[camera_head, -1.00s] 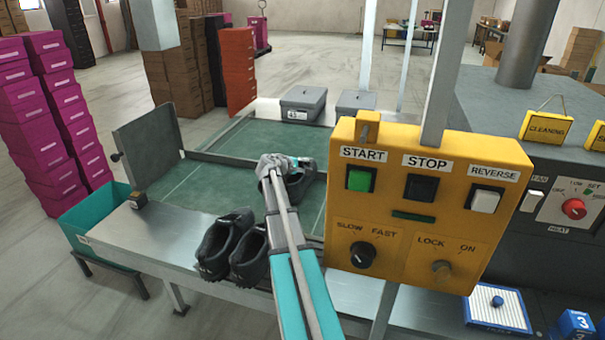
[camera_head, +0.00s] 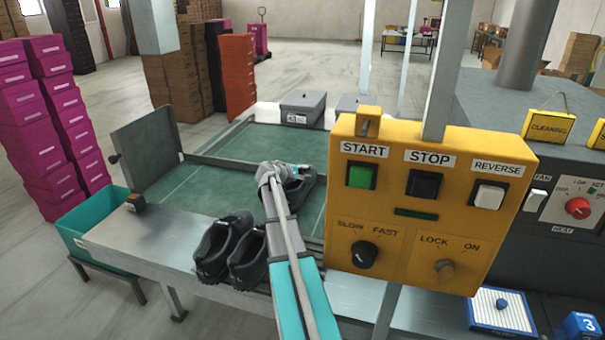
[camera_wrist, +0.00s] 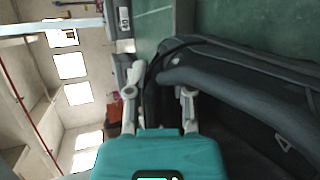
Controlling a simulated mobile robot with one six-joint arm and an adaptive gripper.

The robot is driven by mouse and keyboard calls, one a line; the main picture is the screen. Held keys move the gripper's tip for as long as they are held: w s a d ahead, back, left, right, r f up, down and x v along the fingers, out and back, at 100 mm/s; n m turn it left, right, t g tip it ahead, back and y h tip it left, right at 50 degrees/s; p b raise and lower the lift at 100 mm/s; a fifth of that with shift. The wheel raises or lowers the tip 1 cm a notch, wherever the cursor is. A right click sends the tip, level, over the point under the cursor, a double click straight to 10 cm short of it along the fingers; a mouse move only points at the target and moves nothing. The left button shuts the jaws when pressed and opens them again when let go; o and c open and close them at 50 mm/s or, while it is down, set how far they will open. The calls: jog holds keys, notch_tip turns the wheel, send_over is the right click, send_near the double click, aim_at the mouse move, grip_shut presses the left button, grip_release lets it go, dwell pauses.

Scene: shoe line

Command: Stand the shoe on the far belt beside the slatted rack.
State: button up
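A black shoe (camera_head: 300,187) is at my gripper (camera_head: 272,172), over the right part of the green belt surface nearer to me. My arm and the gripper hide part of it. In the wrist view, the dark shoe (camera_wrist: 245,85) fills the right side. Its rounded end lies between the two fingers of my gripper (camera_wrist: 160,98), and both fingers appear to press on it. Whether its sole touches the belt is hidden. Another green belt section (camera_head: 262,143) lies behind a grey divider. I cannot clearly make out a slatted rack.
Two black shoes (camera_head: 222,247) stand side by side on the metal front ledge (camera_head: 150,235). A yellow control panel (camera_head: 430,200) blocks the right side. Grey lidded boxes (camera_head: 302,107) stand at the back. An upright grey plate (camera_head: 147,147) stands at the left; the belt's left part is clear.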

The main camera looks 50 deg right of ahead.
jog(key=o, duration=0.4)
jog(key=shift+o, duration=0.2)
jog(key=shift+r, duration=0.1)
jog(key=shift+a+r+p, duration=0.1)
jog(key=shift+r+p, duration=0.4)
jog(key=shift+p, duration=0.15)
jog(key=p+v, duration=0.4)
jog(key=v, duration=0.7)
jog(key=shift+a, duration=0.35)
